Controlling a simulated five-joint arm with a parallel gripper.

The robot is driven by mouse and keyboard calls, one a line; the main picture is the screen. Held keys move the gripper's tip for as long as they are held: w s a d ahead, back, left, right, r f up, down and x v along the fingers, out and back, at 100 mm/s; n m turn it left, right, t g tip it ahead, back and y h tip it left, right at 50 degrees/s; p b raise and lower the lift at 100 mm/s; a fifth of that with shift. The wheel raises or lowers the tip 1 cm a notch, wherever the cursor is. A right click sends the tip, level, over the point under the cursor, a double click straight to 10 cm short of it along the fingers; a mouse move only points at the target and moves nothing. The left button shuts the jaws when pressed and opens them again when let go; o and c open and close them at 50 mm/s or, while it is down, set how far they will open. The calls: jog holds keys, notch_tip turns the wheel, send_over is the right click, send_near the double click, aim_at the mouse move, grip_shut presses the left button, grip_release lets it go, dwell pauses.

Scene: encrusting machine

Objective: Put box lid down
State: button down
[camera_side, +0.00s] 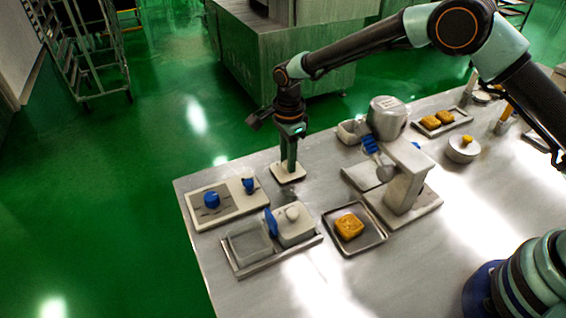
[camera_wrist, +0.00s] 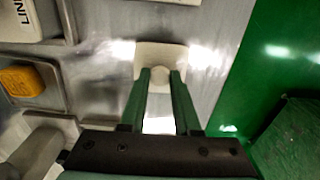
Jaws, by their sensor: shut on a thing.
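The box lid (camera_side: 287,176) is a small cream-white square plate near the table's far left edge. In the wrist view the lid (camera_wrist: 150,55) shows flat beyond the fingertips, with a rounded knob at its middle. My gripper (camera_side: 289,164) points straight down above it, and its green fingers are shut on the knob. The fingertips (camera_wrist: 161,74) stand on either side of the knob in the wrist view. The lid looks level and at or very near the table surface; I cannot tell whether it touches.
A control panel (camera_side: 228,208) with blue knobs lies left of the lid. A metal tray (camera_side: 284,259) with a clear box and a white block is in front. A tray (camera_side: 372,237) holds a yellow piece. The grey machine (camera_side: 402,190) stands right. Green floor lies beyond the edge.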

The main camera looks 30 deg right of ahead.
jog(key=shift+f, duration=0.15)
jog(key=c, duration=0.6)
grip_release()
jog(key=shift+c, duration=0.2)
